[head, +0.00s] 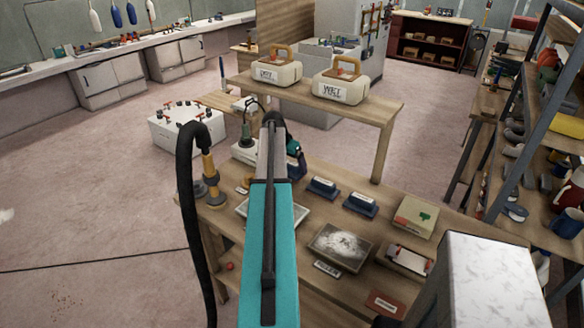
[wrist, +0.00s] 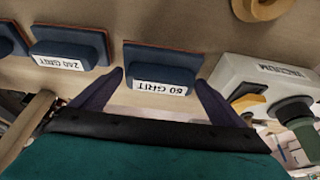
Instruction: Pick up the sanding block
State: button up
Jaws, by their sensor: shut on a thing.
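My gripper (wrist: 160,78) has one dark finger on each side of a blue sanding block (wrist: 162,62) in the wrist view and is shut on it. The block has a reddish-brown edge and a white label, upside down in this view, reading "80 GRIT". I cannot tell whether it rests on the wooden bench or is just above it. Another blue block (wrist: 70,48) with a "GRIT" label lies to its left, and part of a third (wrist: 8,42) is at the left edge. In the head view two blue blocks (head: 322,187) (head: 360,205) show; my arm hides the held one.
A pale box labelled "VACUUM" (wrist: 272,80) is close on the right in the wrist view. A raised shelf (head: 375,108) holds two labelled containers behind.

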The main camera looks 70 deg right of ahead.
jog(key=shift+r, duration=0.45)
jog(key=a+b, duration=0.1)
jog(key=a, duration=0.4)
jog(key=a+r+b, duration=0.1)
jog(key=a+b, duration=0.1)
jog(key=a, duration=0.3)
jog(key=w+a+b, duration=0.1)
jog(key=a+b, duration=0.1)
jog(key=a, duration=0.4)
jog(key=shift+r, duration=0.4)
